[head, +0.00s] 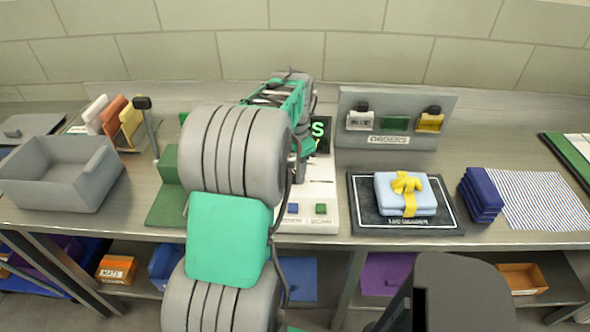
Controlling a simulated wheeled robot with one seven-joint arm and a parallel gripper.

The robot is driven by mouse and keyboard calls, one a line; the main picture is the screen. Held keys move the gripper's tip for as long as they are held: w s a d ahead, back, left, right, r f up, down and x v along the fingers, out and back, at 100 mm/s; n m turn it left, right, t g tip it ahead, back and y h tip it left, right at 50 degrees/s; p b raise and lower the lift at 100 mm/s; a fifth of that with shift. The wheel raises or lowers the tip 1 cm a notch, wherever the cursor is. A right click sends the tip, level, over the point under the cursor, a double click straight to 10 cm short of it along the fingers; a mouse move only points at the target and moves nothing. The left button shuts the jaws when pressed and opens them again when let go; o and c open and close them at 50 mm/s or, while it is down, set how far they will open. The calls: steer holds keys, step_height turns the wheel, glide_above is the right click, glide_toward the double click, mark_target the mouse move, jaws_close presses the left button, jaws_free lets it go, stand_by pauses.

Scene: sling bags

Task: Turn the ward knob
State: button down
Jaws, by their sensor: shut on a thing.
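A white console (325,190) stands on the bench, with a dark display (319,130) showing green characters, partly covered. Its front has a blue button (293,208) and a green button (321,208). My gripper (299,172) is at the console's upper left, pointing down and shut on the ward knob. My arm covers the left of the console. The knob and the fingertips are hidden, so the knob's setting cannot be read.
A grey bin (62,172) and a green stand (168,190) are left. An order board (390,135) with cards stands behind right. A folded blue bundle with yellow ribbon (405,192) lies on a dark pad (365,215). Navy cloths (481,195) lie further right.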

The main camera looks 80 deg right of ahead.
steer(key=n, duration=0.6)
steer(key=shift+w+n, duration=0.1)
steer(key=shift+n, duration=0.2)
steer(key=n, duration=0.6)
steer(key=shift+p, duration=0.4)
steer(key=shift+n, duration=0.4)
steer(key=c, duration=1)
jaws_free()
steer(key=shift+r, duration=0.1)
step_height(320, 180, up, 8)
steer(key=shift+f+b, duration=0.2)
steer(key=shift+b, duration=0.2)
